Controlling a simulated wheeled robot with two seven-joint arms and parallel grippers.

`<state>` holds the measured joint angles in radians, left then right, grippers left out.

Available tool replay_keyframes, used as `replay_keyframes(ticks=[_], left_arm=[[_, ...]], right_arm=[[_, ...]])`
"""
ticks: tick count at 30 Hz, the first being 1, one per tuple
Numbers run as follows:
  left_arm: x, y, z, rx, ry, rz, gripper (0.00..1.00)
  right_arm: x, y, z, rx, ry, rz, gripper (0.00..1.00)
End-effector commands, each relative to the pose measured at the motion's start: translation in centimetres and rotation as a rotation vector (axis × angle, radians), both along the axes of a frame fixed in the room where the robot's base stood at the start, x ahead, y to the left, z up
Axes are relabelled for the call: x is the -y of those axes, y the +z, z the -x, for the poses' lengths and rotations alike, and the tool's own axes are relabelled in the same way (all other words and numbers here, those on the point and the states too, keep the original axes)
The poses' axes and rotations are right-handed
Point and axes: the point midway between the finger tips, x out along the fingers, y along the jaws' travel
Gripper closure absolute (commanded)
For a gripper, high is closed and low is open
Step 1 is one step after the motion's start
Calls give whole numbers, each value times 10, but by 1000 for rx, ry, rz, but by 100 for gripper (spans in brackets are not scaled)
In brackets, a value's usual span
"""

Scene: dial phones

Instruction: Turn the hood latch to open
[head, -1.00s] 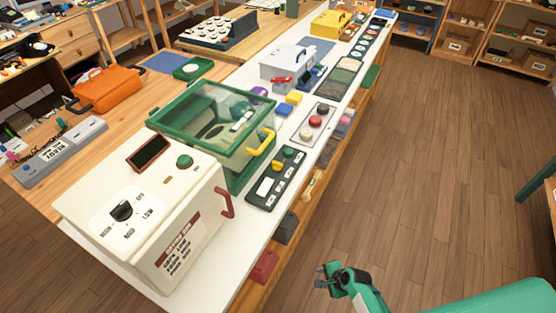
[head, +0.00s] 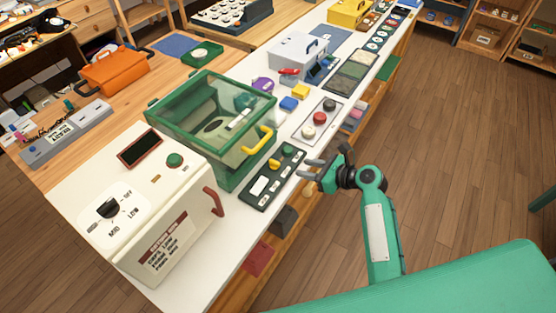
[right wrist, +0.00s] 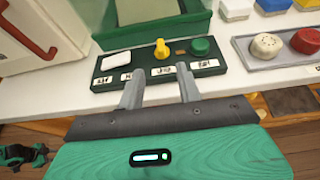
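The clear hood (head: 213,115) with a green frame and a yellow handle (head: 259,140) stands closed on the white counter. In front of it lies a dark green panel (head: 267,197) with a yellow knob (head: 274,164), a green button (head: 287,150) and a white pad (head: 259,185). The knob also shows in the right wrist view (right wrist: 161,49); whether it is the latch I cannot tell. My right gripper (head: 309,169) is open and empty, off the panel's front side. In the wrist view its fingers (right wrist: 160,90) are apart and the knob stands beyond them, untouched. My left gripper is not seen.
A cream box (head: 150,205) with a dial and a red handle (head: 213,201) stands left of the panel. A tray (head: 314,120) with red, white and black buttons lies right of it. The counter's front edge runs below the panel. The floor (head: 460,150) at right is clear.

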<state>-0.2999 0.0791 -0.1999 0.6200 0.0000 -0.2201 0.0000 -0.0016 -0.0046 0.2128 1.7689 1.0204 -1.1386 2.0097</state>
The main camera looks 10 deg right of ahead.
Motion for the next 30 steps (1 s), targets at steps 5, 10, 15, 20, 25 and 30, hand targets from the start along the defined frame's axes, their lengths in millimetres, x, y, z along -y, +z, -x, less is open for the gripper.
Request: replay_keyframes(ticks=[5, 10, 15, 20, 25, 30], left_arm=[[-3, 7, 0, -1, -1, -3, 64], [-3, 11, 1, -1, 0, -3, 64], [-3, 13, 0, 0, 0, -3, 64], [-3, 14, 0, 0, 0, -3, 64], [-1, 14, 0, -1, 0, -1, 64], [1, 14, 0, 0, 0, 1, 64]], right_arm=[[-26, -12, -26, 0, 1, -1, 65], [-49, -27, -49, 0, 1, 1, 65], [-65, -37, -66, 1, 1, 2, 65], [-73, -43, -73, 1, 0, 4, 65], [-75, -44, -75, 1, 1, 4, 65], [-75, -44, -75, 1, 1, 4, 65]])
